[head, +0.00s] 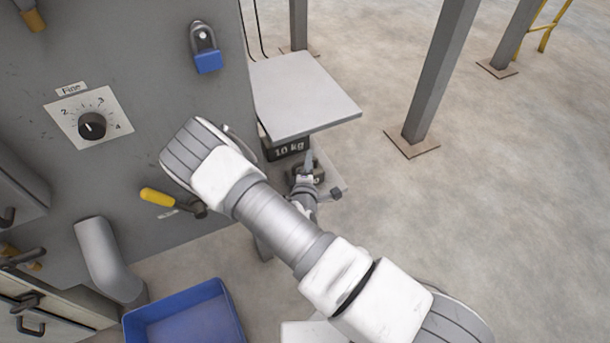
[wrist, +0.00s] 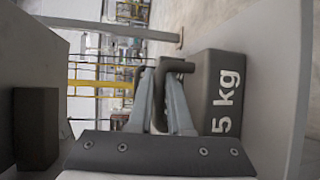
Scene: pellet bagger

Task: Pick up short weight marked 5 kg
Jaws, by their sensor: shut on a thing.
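The short dark weight marked 5 kg (wrist: 228,95) shows sideways at the right of the wrist view, with its handle (wrist: 176,65) toward the picture's middle. My gripper (wrist: 164,95) is shut on that handle, one finger on each side. In the head view the weight (head: 318,178) is mostly hidden by my gripper (head: 306,172), at the small low shelf below the grey plate. I cannot tell whether the weight rests on the shelf or is just off it.
A dark 10 kg weight (head: 287,149) stands close behind, under the grey plate (head: 300,95). The low shelf (head: 334,186) has a narrow free edge. The machine panel (head: 150,40) has a yellow-handled lever (head: 157,197) beside my arm. A blue bin (head: 185,320) is at the bottom.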

